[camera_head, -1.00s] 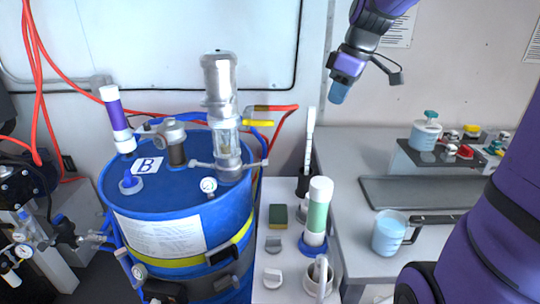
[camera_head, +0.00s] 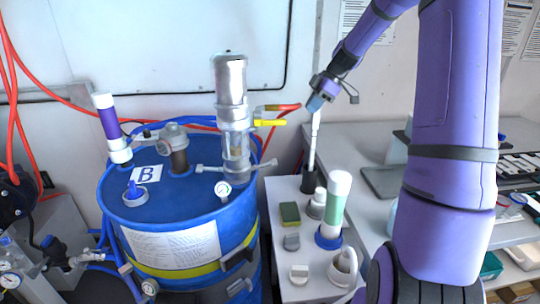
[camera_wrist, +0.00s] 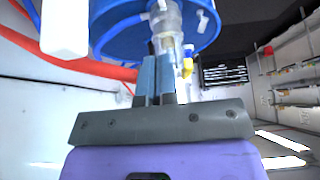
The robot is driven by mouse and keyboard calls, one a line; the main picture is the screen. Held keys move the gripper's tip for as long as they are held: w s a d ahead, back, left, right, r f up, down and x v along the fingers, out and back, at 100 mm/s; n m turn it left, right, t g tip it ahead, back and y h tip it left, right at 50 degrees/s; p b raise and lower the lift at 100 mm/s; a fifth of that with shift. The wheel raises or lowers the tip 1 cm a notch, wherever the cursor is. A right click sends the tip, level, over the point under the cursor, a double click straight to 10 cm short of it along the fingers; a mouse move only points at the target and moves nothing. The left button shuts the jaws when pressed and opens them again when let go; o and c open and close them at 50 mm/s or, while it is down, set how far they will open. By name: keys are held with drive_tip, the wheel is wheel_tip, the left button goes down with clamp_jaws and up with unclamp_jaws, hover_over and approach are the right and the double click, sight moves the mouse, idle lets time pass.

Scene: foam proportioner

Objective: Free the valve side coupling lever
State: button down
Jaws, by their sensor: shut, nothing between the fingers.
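The silver pump (camera_head: 231,85) stands upright on the blue drum marked B (camera_head: 165,222). I cannot make out the valve side coupling lever as a separate part. My gripper (camera_head: 314,104) is shut and empty, right of the hose end and apart from it in the head view. In the wrist view, its blue fingers (camera_wrist: 155,72) are together and point toward the pump.
A bench at right of the drum carries a green and white cylinder (camera_head: 334,204), a sponge (camera_head: 290,214) and a tall white wand (camera_head: 314,142) in a dark holder. A purple and white cylinder (camera_head: 112,128) stands at the drum's left. Red hoses (camera_head: 12,90) hang at left.

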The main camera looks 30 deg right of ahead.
sight(274, 161)
drive_tip(key=x, duration=2)
drive_tip(key=shift+r, duration=0.1)
drive_tip(key=shift+s+d+f, duration=0.1)
drive_tip(key=shift+f, duration=0.4)
drive_tip(key=shift+s+d+f, duration=0.1)
drive_tip(key=shift+s+f, duration=0.05)
drive_tip(key=shift+f, duration=0.3)
